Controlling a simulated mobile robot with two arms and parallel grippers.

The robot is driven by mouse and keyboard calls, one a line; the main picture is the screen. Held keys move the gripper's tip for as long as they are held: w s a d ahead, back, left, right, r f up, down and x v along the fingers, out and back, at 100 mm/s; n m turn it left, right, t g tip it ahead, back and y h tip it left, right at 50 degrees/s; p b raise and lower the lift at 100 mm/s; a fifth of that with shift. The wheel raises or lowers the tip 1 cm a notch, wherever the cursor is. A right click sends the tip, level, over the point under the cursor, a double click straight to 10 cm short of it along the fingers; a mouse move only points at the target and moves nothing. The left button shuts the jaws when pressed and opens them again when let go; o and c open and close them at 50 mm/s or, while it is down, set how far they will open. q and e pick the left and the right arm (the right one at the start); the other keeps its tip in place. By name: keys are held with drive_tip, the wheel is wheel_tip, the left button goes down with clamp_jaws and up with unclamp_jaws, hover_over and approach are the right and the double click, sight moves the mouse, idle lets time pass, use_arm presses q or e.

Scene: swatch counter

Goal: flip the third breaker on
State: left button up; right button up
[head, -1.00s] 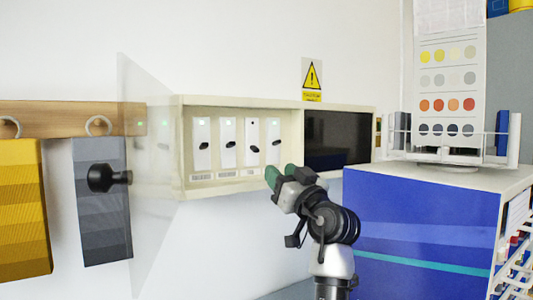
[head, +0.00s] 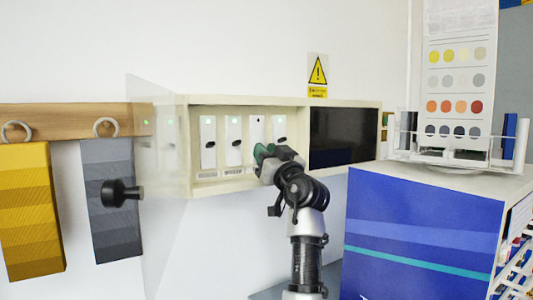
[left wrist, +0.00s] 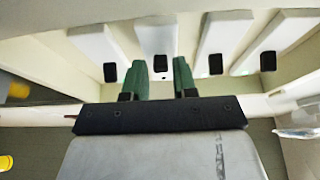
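A cream breaker box (head: 240,98) on the wall holds a row of white breakers with small black levers. The first breaker (head: 208,130), second breaker (head: 233,128) and fourth breaker (head: 279,128) show green lights. The third breaker (head: 257,127) shows a dark light; its lower part and lever are hidden behind my left gripper (head: 264,152). In the left wrist view the green fingertips (left wrist: 160,80) are apart, with one breaker's black lever (left wrist: 160,63) beyond the gap between them. Nothing is visibly held; contact cannot be told. My right gripper is not in view.
The box's clear door (head: 160,220) stands open at the left, with a black knob (head: 120,193). Yellow (head: 28,210) and grey (head: 110,200) swatches hang beside it. A blue-fronted counter (head: 420,235) with a colour chart stands to the right.

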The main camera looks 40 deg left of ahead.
use_arm(q)
clamp_jaws()
drive_tip(key=shift+r, duration=0.1)
wheel_tip(320, 180, up, 4)
drive_tip(key=h+p, duration=0.2)
drive_tip(key=p, duration=0.1)
drive_tip(key=g+h+p, duration=0.1)
drive_tip(key=h+p, duration=0.1)
drive_tip(key=p, duration=0.2)
drive_tip(key=g+h+p, duration=0.1)
drive_tip(key=h+p, duration=0.2)
drive_tip(key=shift+d+f+p, duration=0.15)
drive_tip(key=shift+f+p, duration=0.1)
drive_tip(key=shift+p, duration=0.05)
drive_tip(key=shift+h+p, duration=0.9)
drive_tip(key=shift+p, duration=0.25)
drive_tip(key=shift+o, duration=1.7)
unclamp_jaws()
